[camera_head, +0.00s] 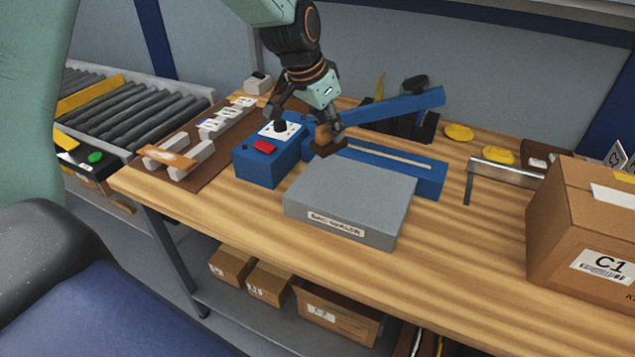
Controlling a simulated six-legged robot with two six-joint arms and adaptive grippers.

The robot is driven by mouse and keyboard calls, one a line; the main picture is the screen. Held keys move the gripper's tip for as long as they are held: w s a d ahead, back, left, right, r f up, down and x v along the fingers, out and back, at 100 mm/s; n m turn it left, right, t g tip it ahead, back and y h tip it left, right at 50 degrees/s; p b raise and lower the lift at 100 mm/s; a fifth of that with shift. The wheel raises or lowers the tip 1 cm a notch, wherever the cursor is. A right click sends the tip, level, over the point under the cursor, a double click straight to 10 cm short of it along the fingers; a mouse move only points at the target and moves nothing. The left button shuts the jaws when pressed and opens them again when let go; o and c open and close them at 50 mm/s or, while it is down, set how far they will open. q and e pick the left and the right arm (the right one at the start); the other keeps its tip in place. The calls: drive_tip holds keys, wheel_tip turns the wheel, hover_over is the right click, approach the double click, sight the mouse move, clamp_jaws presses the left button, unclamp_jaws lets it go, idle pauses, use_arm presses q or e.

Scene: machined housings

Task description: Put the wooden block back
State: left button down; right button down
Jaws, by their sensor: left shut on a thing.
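A small wooden block (323,134), orange-brown with a darker brown lower part, is at the fingers of my left gripper (310,120). My left gripper is shut on it, and the fingers partly hide it. The block is above or at the back left edge of a grey labelled box (350,196), just right of a blue box (262,165) with a red button and a black knob. I cannot tell whether the block touches the surface beneath it. My right gripper is not in view.
A blue machine with a raised arm (390,104) stands behind the grey box. Grey blocks with an orange-brown piece (168,158) lie on a brown mat at left. A cardboard box (545,215) and small metal stand (500,167) are at right. The table's front middle (440,290) is clear.

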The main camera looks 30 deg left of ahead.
sight(327, 150)
use_arm(q)
drive_tip(key=shift+f, duration=0.15)
drive_tip(key=f, duration=0.5)
drive_tip(key=shift+w+a+f+b, duration=0.15)
drive_tip(key=shift+a+f+b, duration=0.1)
drive_tip(key=shift+f+b, duration=0.1)
drive_tip(key=shift+d+f, duration=0.35)
drive_tip(key=shift+f, duration=0.45)
drive_tip(key=shift+a+f+b, duration=0.2)
drive_tip(key=shift+f+b, duration=0.15)
drive_tip(key=shift+f, duration=0.85)
drive_tip(key=shift+a+f, duration=0.15)
drive_tip(key=shift+f, duration=0.05)
drive_tip(key=shift+d, duration=0.2)
drive_tip(key=shift+f, duration=0.1)
drive_tip(key=c, duration=1.5)
unclamp_jaws()
drive_tip(key=o, duration=0.3)
drive_tip(key=shift+a+f, duration=0.1)
drive_tip(key=shift+o, duration=0.2)
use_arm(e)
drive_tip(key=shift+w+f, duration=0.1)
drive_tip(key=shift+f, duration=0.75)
